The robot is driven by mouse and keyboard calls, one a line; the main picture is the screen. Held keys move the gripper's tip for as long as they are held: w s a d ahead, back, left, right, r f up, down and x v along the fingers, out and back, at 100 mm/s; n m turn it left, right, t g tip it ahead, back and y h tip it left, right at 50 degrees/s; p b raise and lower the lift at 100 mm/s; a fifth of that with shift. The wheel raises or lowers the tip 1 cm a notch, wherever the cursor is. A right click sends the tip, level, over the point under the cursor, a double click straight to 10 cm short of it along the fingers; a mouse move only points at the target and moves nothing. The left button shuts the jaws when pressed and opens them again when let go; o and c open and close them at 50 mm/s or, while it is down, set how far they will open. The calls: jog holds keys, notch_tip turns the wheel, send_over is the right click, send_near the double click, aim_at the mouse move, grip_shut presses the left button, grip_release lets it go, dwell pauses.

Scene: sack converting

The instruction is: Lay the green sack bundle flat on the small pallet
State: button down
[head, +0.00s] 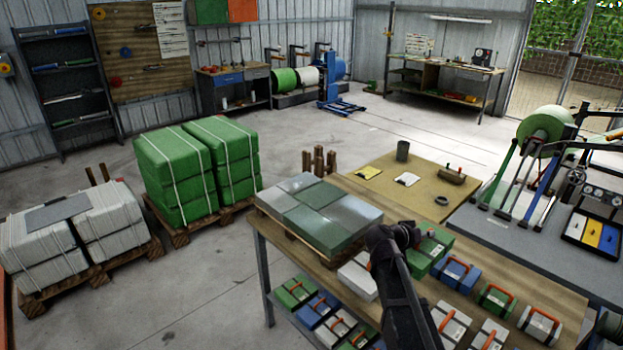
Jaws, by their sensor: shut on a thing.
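The green sack bundle (436,247) is at the middle of the long table, with a pale label and a reddish band on top. My gripper (412,238) is shut on its left part, and my dark arm hides some of it. Whether the bundle touches the table is unclear. The small pallet (291,238) is on the table's left end, left of my gripper. Several flat grey and green bundles (318,213) lie on it in a layer and cover most of its top.
White (358,281), blue (456,273) and green bundles with orange bands lie along the table's (559,308) front. More fill a lower shelf. A tan board (384,190) with a dark cup (402,150) is behind. Floor pallets with tall green (177,175) and white stacks stand left.

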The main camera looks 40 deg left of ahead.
notch_tip(320, 180, up, 6)
jog(key=p, duration=0.5)
jog(key=shift+r, duration=0.1)
